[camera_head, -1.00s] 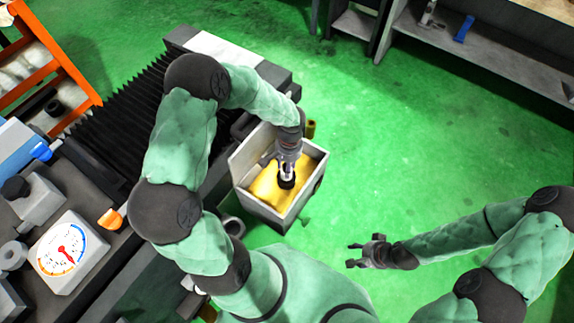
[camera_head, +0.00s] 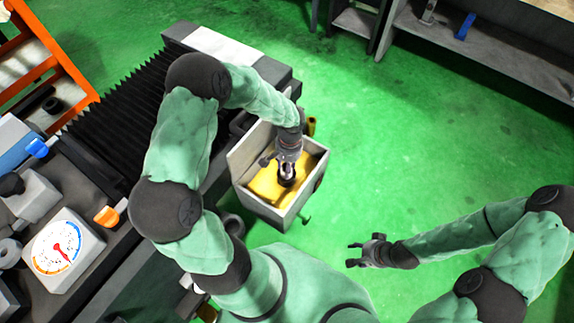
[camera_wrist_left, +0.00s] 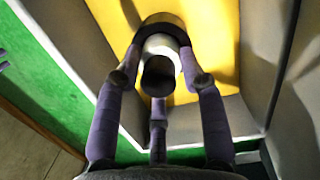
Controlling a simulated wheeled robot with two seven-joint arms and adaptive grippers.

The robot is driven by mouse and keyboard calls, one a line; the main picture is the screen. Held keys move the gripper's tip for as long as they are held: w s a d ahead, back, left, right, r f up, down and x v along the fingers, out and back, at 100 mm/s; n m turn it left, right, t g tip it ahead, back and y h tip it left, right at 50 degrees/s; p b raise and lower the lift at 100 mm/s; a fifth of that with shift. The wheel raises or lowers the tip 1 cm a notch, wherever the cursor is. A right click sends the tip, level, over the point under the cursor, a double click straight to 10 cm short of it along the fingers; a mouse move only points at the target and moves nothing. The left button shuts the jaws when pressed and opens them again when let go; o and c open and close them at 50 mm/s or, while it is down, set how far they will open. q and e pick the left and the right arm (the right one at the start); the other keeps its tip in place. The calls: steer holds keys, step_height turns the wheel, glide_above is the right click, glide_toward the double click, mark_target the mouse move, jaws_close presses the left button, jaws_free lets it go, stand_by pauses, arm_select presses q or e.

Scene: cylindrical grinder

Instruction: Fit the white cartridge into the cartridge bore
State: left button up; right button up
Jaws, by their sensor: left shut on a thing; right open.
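My left gripper (camera_head: 287,174) is inside the open grey box (camera_head: 240,162) with a yellow interior. In the left wrist view its three fingers (camera_wrist_left: 160,82) are closed around a short whitish cylinder (camera_wrist_left: 160,47), which looks like the white cartridge. The cylinder's near end is dark and hollow. A dark ring (camera_wrist_left: 163,20) surrounds its far part. I cannot tell whether this ring is the cartridge bore or part of the cylinder, nor how deep the cylinder sits. My right gripper (camera_head: 367,252) is open and empty over the green floor.
The box walls rise close around my left gripper. A grinder with black bellows (camera_head: 112,120) stands to the left. A dial gauge (camera_head: 62,250) is at lower left. An orange rack (camera_head: 42,62) is at upper left and a grey bench (camera_head: 480,62) at upper right. The green floor between is clear.

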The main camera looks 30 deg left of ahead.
arm_select(q)
steer(key=shift+f+b, duration=0.6)
steer(key=shift+f, duration=0.25)
steer(key=o, duration=1.3)
steer(key=r, duration=0.4)
steer(key=w+r, duration=0.1)
steer(key=r, duration=0.7)
steer(key=shift+w, duration=0.2)
